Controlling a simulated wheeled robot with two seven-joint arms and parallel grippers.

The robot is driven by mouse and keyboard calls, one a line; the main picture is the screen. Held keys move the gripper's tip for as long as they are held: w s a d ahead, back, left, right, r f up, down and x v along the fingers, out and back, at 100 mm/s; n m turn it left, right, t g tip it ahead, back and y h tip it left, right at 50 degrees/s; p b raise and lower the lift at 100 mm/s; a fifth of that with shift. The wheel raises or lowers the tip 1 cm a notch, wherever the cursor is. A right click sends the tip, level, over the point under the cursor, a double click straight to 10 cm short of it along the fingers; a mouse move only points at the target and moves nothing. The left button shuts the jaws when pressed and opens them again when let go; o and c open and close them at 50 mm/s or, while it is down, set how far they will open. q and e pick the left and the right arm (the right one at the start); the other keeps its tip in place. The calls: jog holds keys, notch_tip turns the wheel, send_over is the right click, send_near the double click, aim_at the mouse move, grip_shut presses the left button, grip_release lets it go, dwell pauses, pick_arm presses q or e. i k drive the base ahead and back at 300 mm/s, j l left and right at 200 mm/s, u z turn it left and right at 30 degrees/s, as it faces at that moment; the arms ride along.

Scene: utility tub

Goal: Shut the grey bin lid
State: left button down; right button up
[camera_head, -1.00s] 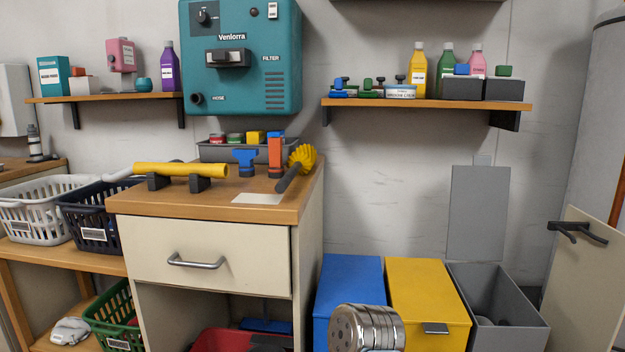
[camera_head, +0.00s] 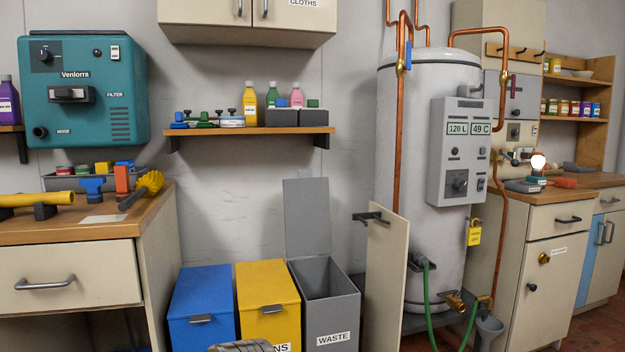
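The grey bin (camera_head: 331,310), labelled WASTE, stands on the floor against the wall, at the right end of a row of three bins. Its grey lid (camera_head: 307,217) is open, standing upright against the wall behind the bin. The dark inside of the bin shows from above, and its contents cannot be made out. A metallic part of my own arm shows at the bottom edge, in front of the yellow bin. Neither gripper's fingers are in view.
A blue bin (camera_head: 202,304) and a yellow bin (camera_head: 267,296), both closed, stand left of the grey bin. A cream door panel (camera_head: 386,285) with a black handle stands close on its right, before the white water tank (camera_head: 425,180). A shelf (camera_head: 250,131) is above.

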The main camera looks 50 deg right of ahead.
aim_at(306, 198)
jog(key=k+l, duration=0.3)
jog(key=k, duration=0.25)
jog(key=k+l, duration=0.3)
jog(key=k, duration=0.2)
jog(key=k+l, duration=0.1)
jog(key=l, duration=0.4)
jog(key=k+l, duration=0.1)
jog(key=l, duration=0.45)
jog(key=k+l+z, duration=0.1)
jog(key=l, duration=0.4)
jog(key=k+l, duration=0.1)
jog(key=l, duration=0.4)
